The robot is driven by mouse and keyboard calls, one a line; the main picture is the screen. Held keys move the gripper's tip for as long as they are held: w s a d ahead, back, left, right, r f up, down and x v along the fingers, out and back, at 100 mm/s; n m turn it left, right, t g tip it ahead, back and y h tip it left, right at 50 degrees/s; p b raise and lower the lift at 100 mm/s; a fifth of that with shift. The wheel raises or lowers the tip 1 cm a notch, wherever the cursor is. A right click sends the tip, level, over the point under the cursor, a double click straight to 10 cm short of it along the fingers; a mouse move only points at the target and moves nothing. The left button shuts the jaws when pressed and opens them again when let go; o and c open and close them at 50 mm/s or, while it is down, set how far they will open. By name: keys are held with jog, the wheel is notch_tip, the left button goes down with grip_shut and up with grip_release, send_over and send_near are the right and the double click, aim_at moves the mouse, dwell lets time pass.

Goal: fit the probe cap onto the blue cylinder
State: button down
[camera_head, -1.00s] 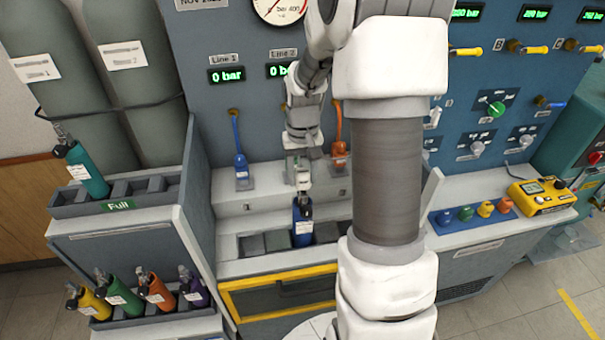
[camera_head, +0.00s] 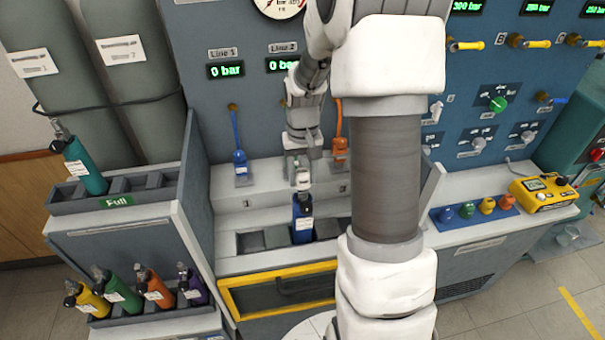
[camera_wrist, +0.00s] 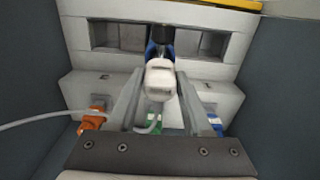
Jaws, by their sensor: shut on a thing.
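The blue cylinder (camera_head: 303,228) stands upright in a slot of the bench rack, below Line 2. Its dark top shows in the wrist view (camera_wrist: 160,36). My gripper (camera_head: 301,168) is above it, its fingers pointing down. The fingers are closed on a white, rounded piece that looks like the probe cap (camera_wrist: 160,80). In the wrist view this piece overlaps the cylinder's upper end. I cannot tell whether it touches the cylinder or is seated on it. The head view shows the piece small, just above the cylinder's top.
A blue hose connector (camera_head: 240,165) and an orange one (camera_head: 340,152) stand on the shelf behind. A green one (camera_wrist: 153,118) shows between my fingers. Rack slots beside the cylinder are empty. A yellow-framed drawer (camera_head: 285,289) is below. Several coloured cylinders stand at left.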

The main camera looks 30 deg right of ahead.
jog(key=shift+f+b, duration=0.35)
jog(key=shift+f, duration=0.15)
jog(key=shift+c, duration=1.2)
grip_release()
notch_tip(320, 180, up, 17)
jog(key=shift+r, duration=0.2)
jog(key=s+a+r+n+t, duration=0.1)
jog(key=s+a+t, duration=0.1)
jog(key=s+a, duration=0.4)
jog(key=s+a+r+n+t, duration=0.2)
jog(key=s+a, duration=0.4)
jog(key=s, duration=0.6)
jog(key=shift+s+a+r+t, duration=0.25)
jog(key=shift+s+t, duration=0.1)
jog(key=shift+t, duration=0.45)
